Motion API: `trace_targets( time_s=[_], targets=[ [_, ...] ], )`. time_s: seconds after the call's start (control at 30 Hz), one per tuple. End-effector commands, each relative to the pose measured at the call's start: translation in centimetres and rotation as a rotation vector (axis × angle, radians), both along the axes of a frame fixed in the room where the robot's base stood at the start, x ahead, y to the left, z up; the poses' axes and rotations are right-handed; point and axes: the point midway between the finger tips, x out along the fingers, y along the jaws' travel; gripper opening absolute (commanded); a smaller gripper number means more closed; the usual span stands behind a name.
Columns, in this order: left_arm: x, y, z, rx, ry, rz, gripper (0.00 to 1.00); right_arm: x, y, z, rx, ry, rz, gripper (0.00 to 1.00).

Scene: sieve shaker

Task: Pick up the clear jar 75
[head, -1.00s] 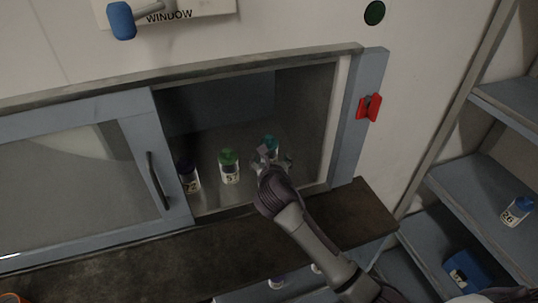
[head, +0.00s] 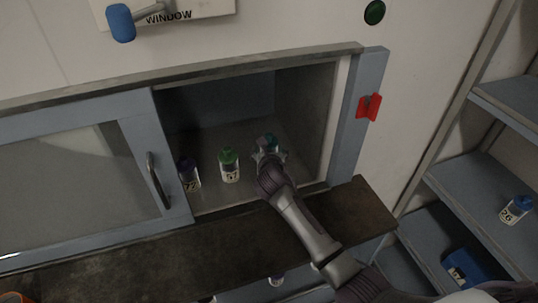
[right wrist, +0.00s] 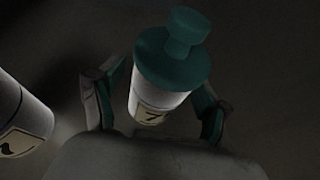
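A jar with a teal lid (head: 271,142) stands inside the open hatch, mostly hidden behind my right gripper (head: 268,156). In the right wrist view the teal-lidded jar (right wrist: 160,98) has a pale body and a label on which a 7 shows; the rest of the number is hidden. The fingers of my right gripper (right wrist: 155,108) stand on both sides of this jar, open, with dark gaps between them and its body. My left gripper is not in view.
A green-lidded jar (head: 229,166) stands close to the left of my right gripper, with a dark-lidded jar 72 (head: 189,175) further left. The sliding window (head: 135,140) covers the left part. A dark ledge (head: 150,256) runs below. Shelves (head: 470,185) stand at right.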

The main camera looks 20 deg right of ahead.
Motion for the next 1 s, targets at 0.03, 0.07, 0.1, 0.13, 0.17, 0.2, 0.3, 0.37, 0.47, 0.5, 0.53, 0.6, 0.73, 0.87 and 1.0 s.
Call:
trace_targets(
  time_s=[0.03,0.07,0.1,0.13,0.17,0.2,0.3,0.37,0.47,0.5,0.53,0.6,0.73,0.87,1.0],
  targets=[
    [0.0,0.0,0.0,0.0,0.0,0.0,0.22,0.0,0.0,0.0,0.0,0.0,0.0,0.62],
    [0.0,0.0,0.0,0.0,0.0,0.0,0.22,0.0,0.0,0.0,0.0,0.0,0.0,0.57],
    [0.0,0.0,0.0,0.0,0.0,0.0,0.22,0.0,0.0,0.0,0.0,0.0,0.0,0.51],
    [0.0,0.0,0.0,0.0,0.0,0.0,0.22,0.0,0.0,0.0,0.0,0.0,0.0,0.46],
    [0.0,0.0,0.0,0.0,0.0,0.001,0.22,0.0,0.0,0.0,0.0,0.0,0.0,0.41],
    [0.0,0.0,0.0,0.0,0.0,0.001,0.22,0.0,0.0,0.0,0.0,0.0,0.0,0.34],
    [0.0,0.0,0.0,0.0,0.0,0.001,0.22,0.0,0.0,0.0,0.0,0.0,0.0,0.17],
    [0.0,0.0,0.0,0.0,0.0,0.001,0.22,0.0,0.0,0.0,0.0,0.0,0.0,0.07],
    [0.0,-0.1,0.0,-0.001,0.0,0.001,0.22,0.0,0.0,0.0,-0.001,0.0,0.0,0.0],
    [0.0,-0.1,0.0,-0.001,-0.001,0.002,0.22,0.0,0.0,0.0,0.0,0.0,0.0,0.0],
    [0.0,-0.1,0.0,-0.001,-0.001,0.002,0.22,0.0,0.0,0.0,0.0,0.0,0.0,0.0],
    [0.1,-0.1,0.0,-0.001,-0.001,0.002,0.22,0.0,0.0,0.1,0.0,-0.001,0.0,0.0],
    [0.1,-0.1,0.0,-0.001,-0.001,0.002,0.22,0.0,0.0,0.1,0.0,-0.001,0.0,0.0],
    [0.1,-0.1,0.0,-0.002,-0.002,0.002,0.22,0.1,0.0,1.0,-0.003,-0.005,-0.001,0.0],
    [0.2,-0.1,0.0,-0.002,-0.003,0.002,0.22,0.1,0.0,3.6,-0.002,-0.009,0.001,0.0]
  ],
)
